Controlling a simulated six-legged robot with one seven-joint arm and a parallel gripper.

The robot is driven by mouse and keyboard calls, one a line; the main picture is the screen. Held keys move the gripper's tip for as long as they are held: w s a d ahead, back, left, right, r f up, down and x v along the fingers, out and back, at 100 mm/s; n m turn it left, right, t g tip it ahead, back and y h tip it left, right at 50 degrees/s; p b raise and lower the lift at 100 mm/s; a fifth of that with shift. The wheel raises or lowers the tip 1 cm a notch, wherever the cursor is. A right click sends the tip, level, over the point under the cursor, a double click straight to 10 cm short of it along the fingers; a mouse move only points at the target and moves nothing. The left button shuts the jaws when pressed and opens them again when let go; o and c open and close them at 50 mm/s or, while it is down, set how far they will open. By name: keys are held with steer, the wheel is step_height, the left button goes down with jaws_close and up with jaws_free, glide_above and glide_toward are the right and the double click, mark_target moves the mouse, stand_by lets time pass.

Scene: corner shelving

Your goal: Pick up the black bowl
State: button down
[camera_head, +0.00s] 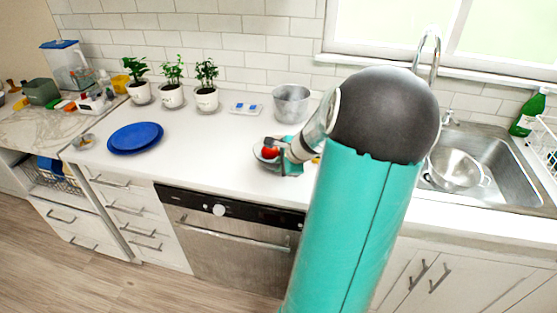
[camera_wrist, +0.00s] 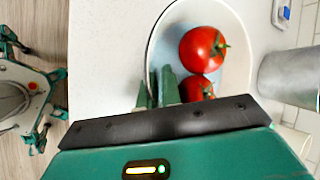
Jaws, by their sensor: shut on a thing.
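A round bowl (camera_wrist: 170,45) with a pale inside and a thin dark rim is in the upper middle of the wrist view. A large red tomato (camera_wrist: 203,49) and a second tomato (camera_wrist: 197,88) lie in it. My gripper (camera_wrist: 158,88) is at the bowl's near left edge, its green fingers shut on the rim. In the head view my gripper (camera_head: 282,152) is low over the front part of the white counter, with a tomato (camera_head: 270,152) showing beside it. My arm hides part of the bowl there, and its outer wall is mostly hidden.
A grey metal pot (camera_head: 291,103) stands behind the bowl, near the wall. Several potted plants (camera_head: 206,95) line the back, and blue plates (camera_head: 135,137) lie to the left. A sink with a metal colander (camera_head: 455,170) is at right. The counter left of the bowl is clear.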

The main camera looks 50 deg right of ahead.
steer(key=shift+r, duration=0.15)
steer(key=shift+r, duration=1.1)
steer(key=s+a+r, duration=0.8)
steer(key=s+r, duration=0.2)
steer(key=s, duration=0.1)
steer(key=shift+a+r, duration=0.15)
steer(key=shift+r, duration=0.1)
steer(key=shift+s, duration=0.1)
